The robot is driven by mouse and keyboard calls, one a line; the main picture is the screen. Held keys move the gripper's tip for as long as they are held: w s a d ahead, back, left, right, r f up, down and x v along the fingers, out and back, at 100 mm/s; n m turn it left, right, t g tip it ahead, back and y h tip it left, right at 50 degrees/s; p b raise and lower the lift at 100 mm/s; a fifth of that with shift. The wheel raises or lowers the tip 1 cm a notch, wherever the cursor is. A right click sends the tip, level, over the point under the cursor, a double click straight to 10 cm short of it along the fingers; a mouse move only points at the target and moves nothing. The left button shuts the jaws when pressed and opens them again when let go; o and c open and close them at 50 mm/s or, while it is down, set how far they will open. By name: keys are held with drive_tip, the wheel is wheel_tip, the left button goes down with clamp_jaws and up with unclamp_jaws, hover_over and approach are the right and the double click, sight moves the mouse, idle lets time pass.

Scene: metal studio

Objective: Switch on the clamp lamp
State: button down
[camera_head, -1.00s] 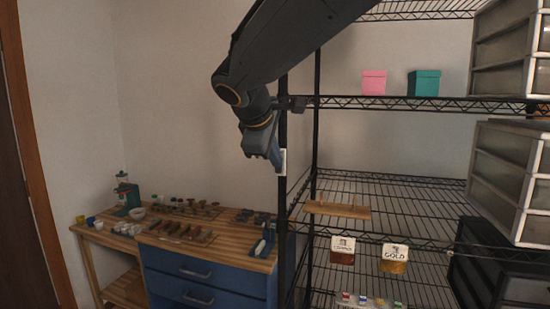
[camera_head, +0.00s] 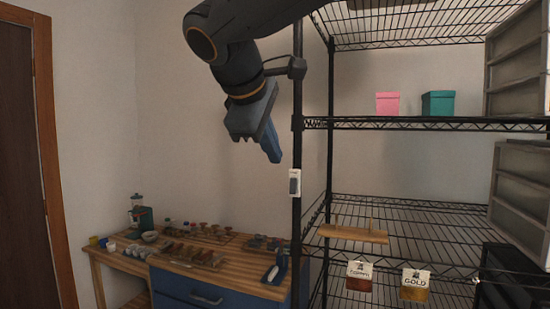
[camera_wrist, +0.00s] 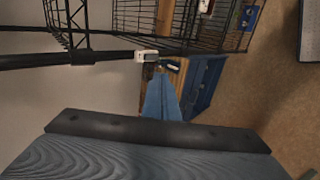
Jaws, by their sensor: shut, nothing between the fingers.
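A small black clamp-like fitting (camera_head: 296,68) sits on the rack's black post, with a thin arm running left behind my arm. It may be part of the clamp lamp; no lamp head is plainly visible. A white switch box with a dark rocker (camera_head: 294,183) is on the same post lower down. It also shows in the wrist view as a white block (camera_wrist: 147,56) on the dark post. My gripper (camera_head: 273,154) is shut and empty, its blue fingers pointing down, up and left of the switch box in the picture. The wrist view shows its blue fingertip (camera_wrist: 162,100) apart from the box.
The wire rack (camera_head: 430,123) fills the right, with pink (camera_head: 387,103) and teal (camera_head: 438,104) boxes and grey drawers (camera_head: 518,190). A wooden workbench (camera_head: 230,257) with small items and blue drawers stands below left. The wall left of the post is clear.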

drive_tip(key=shift+f, duration=0.1)
drive_tip(key=f+b, duration=0.1)
drive_tip(key=b, duration=0.2)
drive_tip(key=shift+s+f+b, duration=0.15)
drive_tip(key=shift+f+b, duration=0.05)
drive_tip(key=shift+b, duration=0.2)
drive_tip(key=shift+r, duration=0.1)
drive_tip(key=p, duration=0.3)
approach(294, 192)
wheel_tip(294, 192, down, 3)
drive_tip(key=w, duration=0.1)
drive_tip(key=w+d+p, duration=0.1)
drive_tip(key=w+f, duration=0.1)
drive_tip(key=w, duration=0.1)
drive_tip(key=shift+d, duration=0.15)
